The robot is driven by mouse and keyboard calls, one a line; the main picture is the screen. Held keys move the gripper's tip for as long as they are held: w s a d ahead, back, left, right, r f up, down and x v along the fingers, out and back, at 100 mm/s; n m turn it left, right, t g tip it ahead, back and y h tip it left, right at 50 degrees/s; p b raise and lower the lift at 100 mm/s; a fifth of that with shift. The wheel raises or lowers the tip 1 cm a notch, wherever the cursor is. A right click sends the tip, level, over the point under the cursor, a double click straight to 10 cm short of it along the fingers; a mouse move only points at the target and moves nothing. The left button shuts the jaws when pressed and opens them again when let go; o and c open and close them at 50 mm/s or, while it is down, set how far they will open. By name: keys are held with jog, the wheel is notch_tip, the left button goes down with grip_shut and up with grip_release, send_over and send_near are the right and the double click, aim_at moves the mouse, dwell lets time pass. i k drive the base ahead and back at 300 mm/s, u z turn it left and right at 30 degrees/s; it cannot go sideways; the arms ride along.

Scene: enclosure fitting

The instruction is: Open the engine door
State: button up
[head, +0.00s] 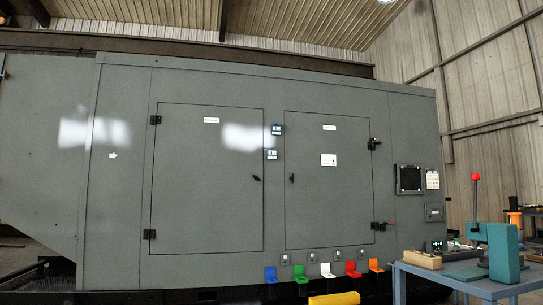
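A large grey enclosure (120,200) fills most of the head view and carries two shut doors. The left door (205,205) has black hinges on its left edge and a small dark handle (257,178) near its right edge. The right door (325,215) has hinges on its right edge and a dark handle (292,178) near its left edge. Each has a small white label, too small to read, so I cannot tell which is the engine door. My gripper is not in view.
Several coloured brackets (326,270) stick out along the enclosure's base below the right door. A blue-grey workbench (480,288) with a teal press (503,252) stands at the front right. A yellow object (335,298) shows at the bottom edge.

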aim_at(206, 198)
jog(key=u, duration=0.35)
jog(key=i, duration=1.75)
jog(key=u, duration=0.55)
jog(key=i, duration=3.7)
jog(key=z, duration=0.35)
